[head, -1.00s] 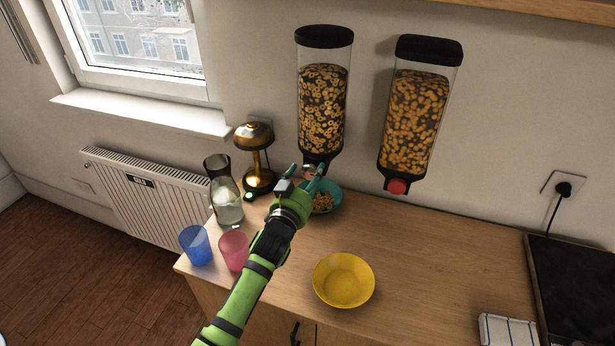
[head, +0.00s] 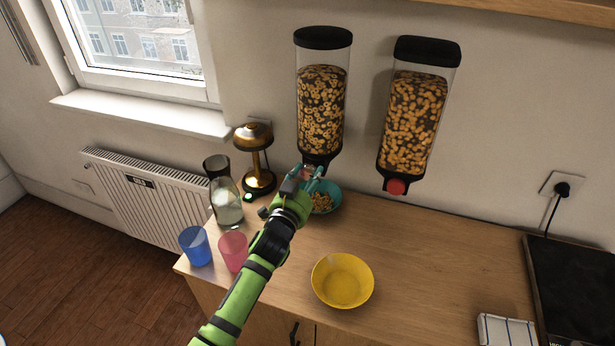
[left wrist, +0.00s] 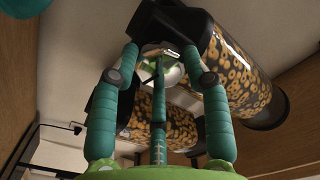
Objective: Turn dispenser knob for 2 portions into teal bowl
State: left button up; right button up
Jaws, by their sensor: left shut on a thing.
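The left dispenser (head: 321,105) hangs on the wall, holding ring-shaped cereal. My left gripper (head: 308,175) is at its black outlet and shut on its knob. In the left wrist view, the fingers of my left gripper (left wrist: 163,62) close around the shiny knob (left wrist: 172,72) under the black dispenser base. The knob is mostly hidden in the head view. The teal bowl (head: 333,196) stands on the counter below the outlet, partly hidden by my gripper, with some cereal (head: 320,203) in it. My right gripper is not in view.
A second dispenser (head: 413,110) with a red knob (head: 396,187) hangs to the right. A yellow bowl (head: 343,281) is in front. A brass lamp (head: 257,165), glass carafe (head: 227,205), blue cup (head: 195,246) and pink cup (head: 233,250) stand left of my arm. The counter's middle right is clear.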

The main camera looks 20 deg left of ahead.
pick_arm(q)
jog(key=m, duration=0.2)
jog(key=f+m, duration=0.1)
jog(key=shift+s+a+m, duration=0.1)
jog(key=shift+m, duration=0.3)
jog(key=m, duration=0.3)
jog(key=shift+a+m, duration=0.1)
jog(key=shift+m, duration=0.2)
jog(key=m, duration=0.4)
jog(key=shift+r+p, duration=0.2)
jog(key=shift+p, duration=0.2)
jog(key=shift+a+r+m, duration=0.1)
jog(key=shift+r+m, duration=0.05)
jog(key=shift+m, duration=1.55)
jog(key=shift+r, duration=0.1)
jog(key=o, duration=1.2)
jog(key=shift+c, duration=0.2)
jog(key=shift+a, duration=0.15)
